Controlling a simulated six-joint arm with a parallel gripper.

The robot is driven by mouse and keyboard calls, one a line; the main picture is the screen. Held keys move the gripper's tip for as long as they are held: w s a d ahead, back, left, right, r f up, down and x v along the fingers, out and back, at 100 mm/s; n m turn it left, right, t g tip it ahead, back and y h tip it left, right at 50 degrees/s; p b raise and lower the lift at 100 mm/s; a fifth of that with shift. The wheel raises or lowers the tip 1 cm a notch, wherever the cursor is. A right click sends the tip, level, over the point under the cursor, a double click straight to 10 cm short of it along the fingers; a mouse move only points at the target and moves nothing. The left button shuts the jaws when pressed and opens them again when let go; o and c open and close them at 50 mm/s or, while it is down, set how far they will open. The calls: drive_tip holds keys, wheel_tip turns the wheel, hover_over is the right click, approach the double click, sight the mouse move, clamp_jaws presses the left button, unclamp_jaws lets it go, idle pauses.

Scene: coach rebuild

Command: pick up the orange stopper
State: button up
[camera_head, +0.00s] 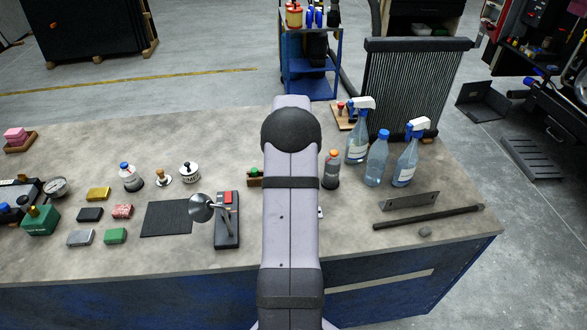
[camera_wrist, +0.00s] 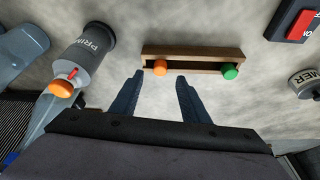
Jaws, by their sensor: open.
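The orange stopper (camera_wrist: 160,67) sits in a small wooden rack (camera_wrist: 195,52), to the left of a green stopper (camera_wrist: 230,71) in the wrist view. My gripper (camera_wrist: 159,77) is open, its two dark fingers apart and empty. In the picture the fingertips lie either side of the orange stopper, slightly below it; I cannot tell their height above it. In the head view my arm hides the gripper and most of the rack, with only its left end (camera_head: 254,182) showing.
A grey primer bottle with an orange cap (camera_wrist: 90,48) lies left of the rack in the wrist view; it stands upright in the head view (camera_head: 331,172). Spray bottles (camera_head: 357,138) stand farther right. A lamp and a red switch box (camera_head: 228,225) are left of my arm.

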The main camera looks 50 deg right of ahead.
drive_tip(key=shift+p+x, duration=1.15)
drive_tip(key=shift+x, duration=0.95)
drive_tip(key=shift+c, duration=0.4)
clamp_jaws()
